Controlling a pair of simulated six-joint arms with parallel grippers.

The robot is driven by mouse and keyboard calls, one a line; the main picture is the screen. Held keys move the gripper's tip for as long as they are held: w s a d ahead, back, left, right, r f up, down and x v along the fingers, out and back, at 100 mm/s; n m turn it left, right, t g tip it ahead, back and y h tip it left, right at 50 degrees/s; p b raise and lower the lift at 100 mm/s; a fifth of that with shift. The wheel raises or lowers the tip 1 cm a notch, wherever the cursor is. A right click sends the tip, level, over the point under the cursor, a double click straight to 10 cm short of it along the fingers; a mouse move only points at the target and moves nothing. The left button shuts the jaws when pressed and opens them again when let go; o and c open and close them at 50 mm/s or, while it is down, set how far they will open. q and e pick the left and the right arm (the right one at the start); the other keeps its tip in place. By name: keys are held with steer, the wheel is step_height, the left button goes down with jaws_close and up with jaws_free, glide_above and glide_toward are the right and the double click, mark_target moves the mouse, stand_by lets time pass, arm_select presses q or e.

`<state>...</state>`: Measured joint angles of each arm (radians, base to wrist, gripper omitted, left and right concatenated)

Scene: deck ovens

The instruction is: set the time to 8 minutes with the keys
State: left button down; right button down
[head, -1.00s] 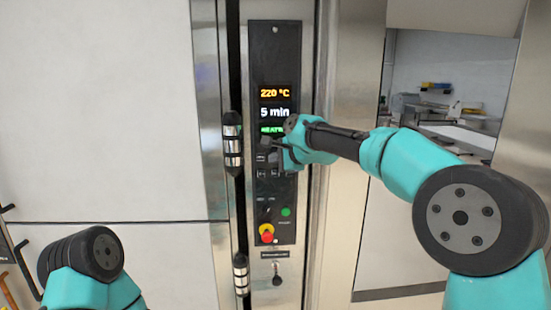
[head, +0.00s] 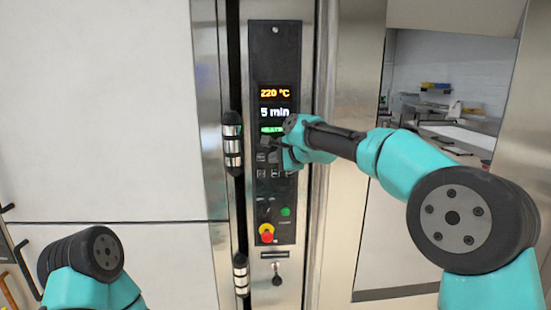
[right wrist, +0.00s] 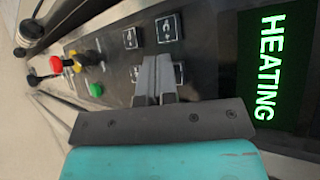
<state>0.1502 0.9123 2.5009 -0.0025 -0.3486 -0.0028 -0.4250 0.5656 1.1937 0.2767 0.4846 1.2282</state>
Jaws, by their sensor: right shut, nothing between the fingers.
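The black control panel (head: 290,60) stands upright on the oven front. Its displays read 220 °C (head: 274,93) and 5 min (head: 274,112). Below, a green HEATING line (right wrist: 264,65) is readable in the right wrist view and partly covered in the head view. Small square keys (head: 261,173) sit under the displays; the right wrist view shows keys (right wrist: 130,38) and (right wrist: 168,28) clear. My right gripper (head: 266,149) is shut and empty at the key area, its tips (right wrist: 155,62) covering part of the lower keys. Whether it touches a key I cannot tell. My left gripper is out of view.
Lower on the panel are a green button (head: 286,212) and a red-and-yellow knob (head: 267,234). A steel counter (head: 460,137) shows at the right.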

steer(key=shift+w, duration=0.15)
stand_by(0.5)
steer(key=shift+s, duration=0.8)
steer(key=shift+w, duration=0.1)
steer(key=shift+w, duration=0.3)
steer(key=shift+w, duration=0.4)
stand_by(0.8)
steer(key=shift+s, duration=0.8)
